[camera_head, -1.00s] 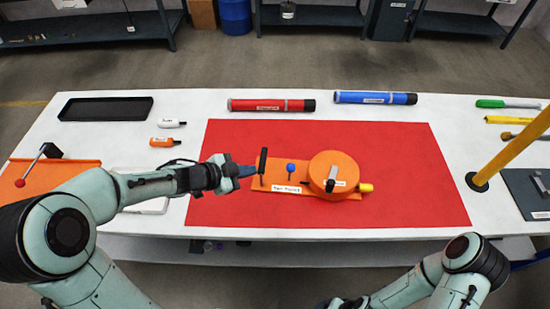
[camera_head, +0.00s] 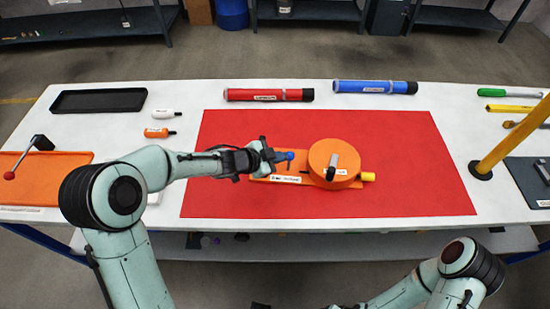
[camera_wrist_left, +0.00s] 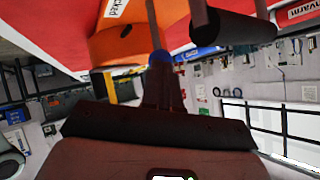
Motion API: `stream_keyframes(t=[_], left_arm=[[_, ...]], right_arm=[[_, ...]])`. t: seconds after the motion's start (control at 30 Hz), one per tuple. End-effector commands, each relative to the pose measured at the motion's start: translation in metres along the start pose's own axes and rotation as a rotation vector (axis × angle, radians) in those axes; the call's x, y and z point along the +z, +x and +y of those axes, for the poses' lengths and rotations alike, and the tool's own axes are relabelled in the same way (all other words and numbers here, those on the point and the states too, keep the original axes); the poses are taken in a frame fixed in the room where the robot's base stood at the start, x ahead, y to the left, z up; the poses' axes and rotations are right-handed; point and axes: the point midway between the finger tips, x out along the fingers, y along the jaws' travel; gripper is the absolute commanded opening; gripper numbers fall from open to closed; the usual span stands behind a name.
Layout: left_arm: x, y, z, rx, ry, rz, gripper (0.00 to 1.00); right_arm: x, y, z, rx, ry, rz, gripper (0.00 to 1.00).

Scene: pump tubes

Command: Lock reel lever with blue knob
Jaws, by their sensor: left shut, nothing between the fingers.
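An orange reel unit sits on the red mat; its round drum (camera_head: 323,155) is to the right and its flat orange base (camera_head: 262,179) to the left. A lever with a blue knob (camera_head: 290,155) stands on the base, left of the drum. My left gripper (camera_head: 277,156) is shut and empty, its fingertips close beside the blue knob. In the left wrist view the knob (camera_wrist_left: 160,57) shows just beyond the finger ends; I cannot tell whether they touch. My right arm is at the bottom right, its gripper almost wholly cut off by the lower edge.
A black handle (camera_wrist_left: 235,28) stands close to the fingers in the left wrist view. A yellow post (camera_head: 515,135) rises at the right. Red (camera_head: 265,95) and blue (camera_head: 372,87) tubes lie at the back. The mat right of the drum is clear.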

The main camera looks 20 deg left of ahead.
Motion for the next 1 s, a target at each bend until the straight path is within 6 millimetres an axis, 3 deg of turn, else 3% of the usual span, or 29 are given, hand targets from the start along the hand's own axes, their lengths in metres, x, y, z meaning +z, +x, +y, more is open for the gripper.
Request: stream_keyframes(t=[0.27,0.43,0.67,1.0], left_arm=[[-0.003,0.0,0.0,0.0,0.006,-0.007,0.0],[-0.019,0.007,0.004,0.003,0.063,-0.087,0.0],[-0.028,0.026,0.018,0.003,0.06,-0.091,0.0],[-0.03,0.027,0.018,0.0,0.059,-0.091,0.0]], right_arm=[[-0.001,-0.003,-0.001,0.0,-0.001,0.002,0.72],[-0.007,-0.022,-0.01,-0.004,-0.004,0.012,0.72],[-0.004,-0.015,-0.007,-0.003,-0.003,0.008,0.72],[-0.004,-0.014,-0.007,-0.003,-0.003,0.008,0.72]])
